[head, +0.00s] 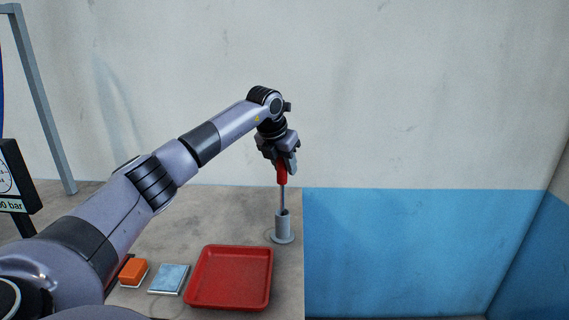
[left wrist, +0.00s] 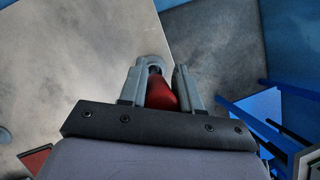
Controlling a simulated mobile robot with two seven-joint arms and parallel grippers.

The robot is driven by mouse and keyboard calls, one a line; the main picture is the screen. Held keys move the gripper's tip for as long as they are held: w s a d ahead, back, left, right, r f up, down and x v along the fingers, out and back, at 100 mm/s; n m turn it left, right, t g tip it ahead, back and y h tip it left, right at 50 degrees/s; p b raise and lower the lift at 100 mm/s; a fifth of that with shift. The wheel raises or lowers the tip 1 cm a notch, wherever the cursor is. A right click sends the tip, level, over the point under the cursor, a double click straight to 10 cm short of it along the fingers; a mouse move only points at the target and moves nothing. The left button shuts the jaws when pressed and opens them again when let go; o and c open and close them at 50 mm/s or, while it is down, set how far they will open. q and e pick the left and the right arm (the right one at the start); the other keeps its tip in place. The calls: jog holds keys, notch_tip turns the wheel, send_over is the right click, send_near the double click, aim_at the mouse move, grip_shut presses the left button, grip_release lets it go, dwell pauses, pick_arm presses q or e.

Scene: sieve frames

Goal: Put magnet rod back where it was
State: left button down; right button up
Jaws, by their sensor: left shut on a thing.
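The magnet rod (head: 282,178) has a red handle and a thin grey shaft. My left gripper (head: 287,168) is shut on its red handle and holds it upright. The rod's lower end is at the mouth of a grey cylindrical holder (head: 283,229) with a round base, near the table's right edge; the tip is hidden, seemingly inside the holder. In the left wrist view the red handle (left wrist: 161,95) sits between the fingers, with the holder (left wrist: 155,62) beyond it. My right gripper is not in view.
A red tray (head: 231,305) lies on the table in front of the holder. A light blue pad (head: 169,279) and an orange block (head: 133,271) lie to its left. The table ends just right of the holder, with a wall behind.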

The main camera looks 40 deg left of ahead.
pick_arm(q)
jog(key=shift+f, duration=0.15)
jog(key=c, duration=0.8)
grip_release()
jog(key=b+v, duration=0.1)
jog(key=v, duration=1.1)
jog(key=shift+d, duration=0.1)
